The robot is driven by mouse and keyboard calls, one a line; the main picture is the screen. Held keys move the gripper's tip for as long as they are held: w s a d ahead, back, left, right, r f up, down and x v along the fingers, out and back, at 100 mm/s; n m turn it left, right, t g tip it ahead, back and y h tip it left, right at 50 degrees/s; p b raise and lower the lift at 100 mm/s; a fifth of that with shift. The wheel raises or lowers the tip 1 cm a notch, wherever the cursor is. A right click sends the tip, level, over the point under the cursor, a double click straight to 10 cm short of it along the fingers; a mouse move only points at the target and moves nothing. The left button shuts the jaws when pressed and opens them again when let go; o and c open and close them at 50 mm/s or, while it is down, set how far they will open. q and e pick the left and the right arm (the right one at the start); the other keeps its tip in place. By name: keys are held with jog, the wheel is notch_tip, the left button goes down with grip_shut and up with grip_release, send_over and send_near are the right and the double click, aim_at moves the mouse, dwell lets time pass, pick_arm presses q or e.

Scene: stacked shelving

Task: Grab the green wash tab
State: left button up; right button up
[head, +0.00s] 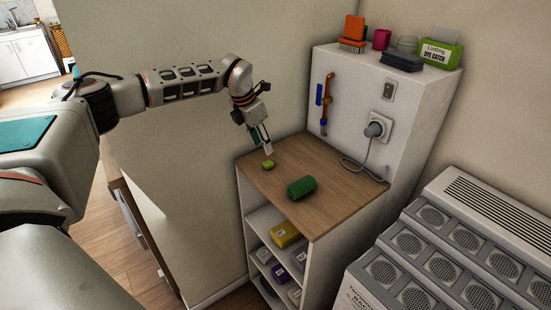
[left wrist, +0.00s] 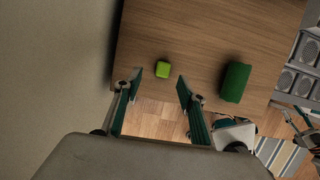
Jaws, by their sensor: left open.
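My left gripper (head: 262,145) is open and empty, above the top and close to the tab. Its two fingers (left wrist: 173,91) stand well apart in the left wrist view.
A plug with a cord (head: 376,129) is on the white back panel. Boxes (head: 285,234) fill the shelves below. A wall stands close on the left.

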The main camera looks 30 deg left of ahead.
aim_at(268, 162)
pick_arm(q)
jog(key=shift+w+f, duration=0.2)
jog(key=shift+f, duration=0.25)
jog(key=shift+s+d+f, duration=0.15)
jog(key=shift+f, duration=0.55)
jog(key=shift+d+f, duration=0.15)
jog(key=shift+f, duration=0.25)
jog(key=x, duration=0.3)
jog(key=shift+s+d+f, duration=0.1)
jog(key=shift+d+f, duration=0.05)
jog(key=shift+f, duration=0.55)
pick_arm(e)
jog(key=shift+s+f, duration=0.2)
jog(key=shift+s, duration=0.3)
pick_arm(q)
jog(key=c, duration=1)
